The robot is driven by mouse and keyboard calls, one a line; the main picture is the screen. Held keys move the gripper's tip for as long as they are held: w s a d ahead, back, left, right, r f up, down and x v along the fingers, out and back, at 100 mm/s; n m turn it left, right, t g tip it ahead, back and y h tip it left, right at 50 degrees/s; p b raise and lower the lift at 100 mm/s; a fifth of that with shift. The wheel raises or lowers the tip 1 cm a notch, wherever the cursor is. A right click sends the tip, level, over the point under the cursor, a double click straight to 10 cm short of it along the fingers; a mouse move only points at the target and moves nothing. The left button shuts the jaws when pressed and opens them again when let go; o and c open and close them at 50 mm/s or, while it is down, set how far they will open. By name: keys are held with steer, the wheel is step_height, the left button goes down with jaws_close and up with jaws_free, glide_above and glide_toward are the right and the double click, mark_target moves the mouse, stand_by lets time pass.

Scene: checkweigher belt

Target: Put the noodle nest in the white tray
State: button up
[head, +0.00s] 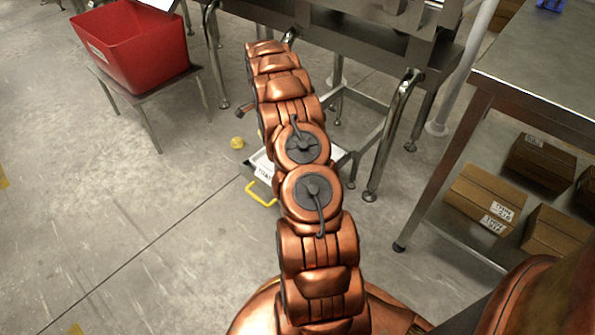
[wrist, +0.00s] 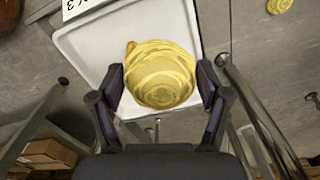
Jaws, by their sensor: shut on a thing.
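The noodle nest (wrist: 160,75) is a round, pale yellow coil. In the wrist view it sits between the two fingers of my gripper (wrist: 161,87), which is shut on it. A white tray (wrist: 88,45) with a raised rim and a label lies behind the nest in this view. The nest overlaps much of the tray; I cannot tell the height between them. In the head view my arm hides the gripper and the held nest. A white-topped container (head: 256,160) with a label and a yellow handle shows partly behind my arm, low near the floor.
Another yellow nest (head: 237,142) lies on the floor; it also shows in the wrist view (wrist: 278,6). A red bin (head: 130,45) stands on a low stand at upper left. A metal frame with legs (head: 385,140) stands behind. A steel table (head: 540,60) with boxes below is at right.

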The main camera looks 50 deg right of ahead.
steer(key=shift+m, duration=0.6)
steer(key=shift+s+d+f+b, duration=0.3)
steer(key=shift+f+b, duration=0.45)
steer(key=shift+f, duration=1.65)
steer(key=shift+s+d+f+b, duration=0.25)
steer(key=shift+d+f+b, duration=0.4)
steer(key=shift+f, duration=1.8)
steer(key=shift+s+d+f+b, duration=0.2)
steer(key=shift+f+b, duration=0.7)
steer(key=shift+f, duration=1.5)
steer(key=shift+a+f, duration=0.1)
steer(key=shift+f, duration=0.05)
steer(key=o, duration=1.3)
steer(key=shift+s, duration=0.1)
